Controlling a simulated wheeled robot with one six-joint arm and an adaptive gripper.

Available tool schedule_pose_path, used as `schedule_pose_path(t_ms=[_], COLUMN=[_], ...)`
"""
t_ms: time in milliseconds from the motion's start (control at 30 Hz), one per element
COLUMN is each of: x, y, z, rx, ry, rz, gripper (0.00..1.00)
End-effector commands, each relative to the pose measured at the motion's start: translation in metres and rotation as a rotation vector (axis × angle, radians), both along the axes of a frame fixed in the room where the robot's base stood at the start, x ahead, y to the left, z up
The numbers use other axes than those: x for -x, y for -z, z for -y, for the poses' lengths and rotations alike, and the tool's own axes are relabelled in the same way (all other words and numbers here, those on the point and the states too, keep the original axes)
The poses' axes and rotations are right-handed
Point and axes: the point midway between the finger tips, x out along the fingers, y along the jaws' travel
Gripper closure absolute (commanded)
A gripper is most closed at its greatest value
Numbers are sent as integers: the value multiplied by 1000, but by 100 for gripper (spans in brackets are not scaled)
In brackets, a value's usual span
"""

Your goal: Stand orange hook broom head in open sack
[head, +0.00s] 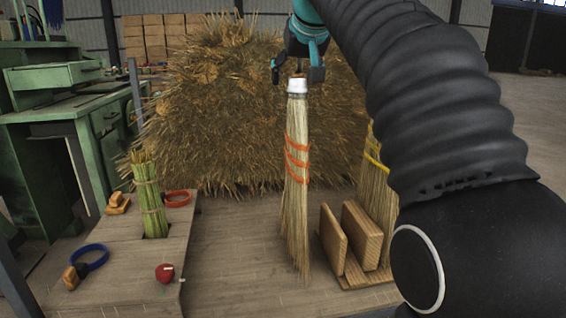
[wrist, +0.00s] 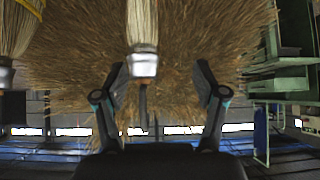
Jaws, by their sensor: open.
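The orange hook broom head (head: 297,150) stands upright with its bristles down, ringed by orange bands, under a silver collar with a small hook on top. Its bristle ends are near the wooden table top; I cannot tell whether they touch. My gripper (head: 298,76) is right above it, fingers apart on either side of the hook. In the wrist view the silver collar (wrist: 142,65) and hook lie between the open fingertips (wrist: 160,75), with visible gaps on both sides. I see no open sack in either view.
A yellow-banded broom head (head: 374,185) stands by a wooden slotted rack (head: 361,235) at right. A green stalk bundle (head: 149,195), a blue ring (head: 92,257), a red ring (head: 178,198) and a red tool (head: 165,273) are at left. A large straw pile (head: 230,120) stands behind.

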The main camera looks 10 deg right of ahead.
Motion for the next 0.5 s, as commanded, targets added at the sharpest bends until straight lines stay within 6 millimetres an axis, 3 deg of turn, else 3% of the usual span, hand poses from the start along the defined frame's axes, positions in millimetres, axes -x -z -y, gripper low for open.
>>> schedule_pose_path(t_ms=[200,500], x=[-24,-54], y=[28,57], z=[23,21], rx=[1,1], ry=[37,35], rz=[-6,-3], gripper=[29,29])
